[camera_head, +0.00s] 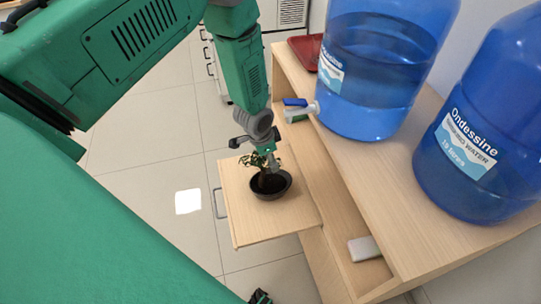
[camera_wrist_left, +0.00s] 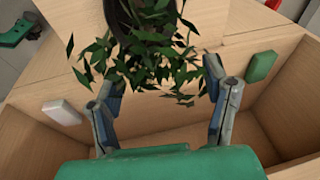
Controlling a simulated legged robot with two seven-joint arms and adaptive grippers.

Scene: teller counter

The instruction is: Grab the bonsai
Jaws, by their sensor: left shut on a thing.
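The bonsai stands in a dark oval pot (camera_head: 270,184) on a light wooden surface with a handle at its left side. Its green leaves (camera_wrist_left: 150,50) fill the space between my left fingers in the left wrist view. My left gripper (camera_head: 262,153) reaches down from above, at the foliage just over the pot. It is shut on the bonsai, with one finger at each side of the leaves (camera_wrist_left: 165,95). The exact contact on the trunk is hidden by leaves. My right gripper is not clearly in view.
A white object (camera_head: 364,248) lies in the open shelf below. A red tray (camera_head: 306,50) is at the back.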

